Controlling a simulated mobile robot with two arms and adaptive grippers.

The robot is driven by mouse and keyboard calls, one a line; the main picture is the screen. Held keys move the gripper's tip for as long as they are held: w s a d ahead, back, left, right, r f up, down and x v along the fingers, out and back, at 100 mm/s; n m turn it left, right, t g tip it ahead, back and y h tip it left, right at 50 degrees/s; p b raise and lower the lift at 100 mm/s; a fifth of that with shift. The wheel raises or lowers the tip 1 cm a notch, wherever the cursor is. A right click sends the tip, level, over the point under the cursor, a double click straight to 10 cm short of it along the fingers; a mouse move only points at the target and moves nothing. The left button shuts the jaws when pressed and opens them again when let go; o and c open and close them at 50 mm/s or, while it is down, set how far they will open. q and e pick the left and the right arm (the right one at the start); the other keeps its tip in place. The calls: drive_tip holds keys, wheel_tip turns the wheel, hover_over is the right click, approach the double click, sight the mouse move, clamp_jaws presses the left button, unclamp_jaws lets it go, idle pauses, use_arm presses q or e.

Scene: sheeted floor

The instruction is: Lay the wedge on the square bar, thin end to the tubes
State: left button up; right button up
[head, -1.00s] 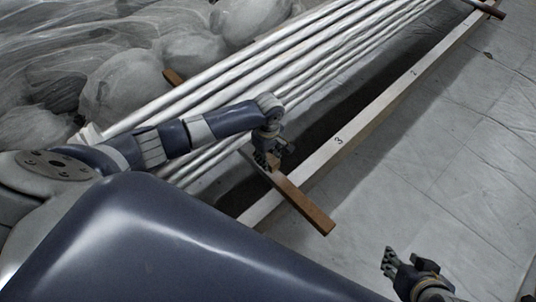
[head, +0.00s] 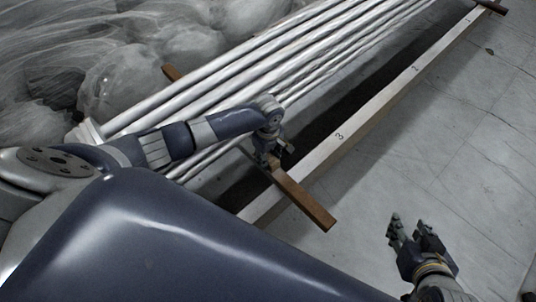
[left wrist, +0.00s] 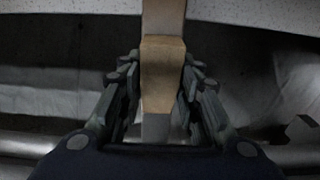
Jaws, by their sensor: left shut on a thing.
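The brown square bar (head: 306,202) lies crosswise under the tubes and over a long pale board; its near end sticks out to the lower right. The white tubes (head: 215,80) run side by side towards the upper right. My left gripper (head: 270,162) is low over the bar, beside the tubes. In the left wrist view my left gripper (left wrist: 160,100) is shut on a tan wooden block, the wedge (left wrist: 162,75), in line with the bar (left wrist: 163,14). I cannot tell whether it touches the bar. My right gripper (head: 408,228) is open and empty above the floor.
The long numbered board (head: 375,107) runs parallel to the tubes, with a dark gap between. Another crosspiece (head: 492,6) lies at the far end. Grey sheeted bundles (head: 125,85) fill the left behind the tubes. The floor at right is clear.

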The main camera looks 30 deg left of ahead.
use_arm(q)
drive_tip(key=o, duration=1.1)
drive_tip(key=shift+o, duration=0.2)
wheel_tip(320, 180, up, 12)
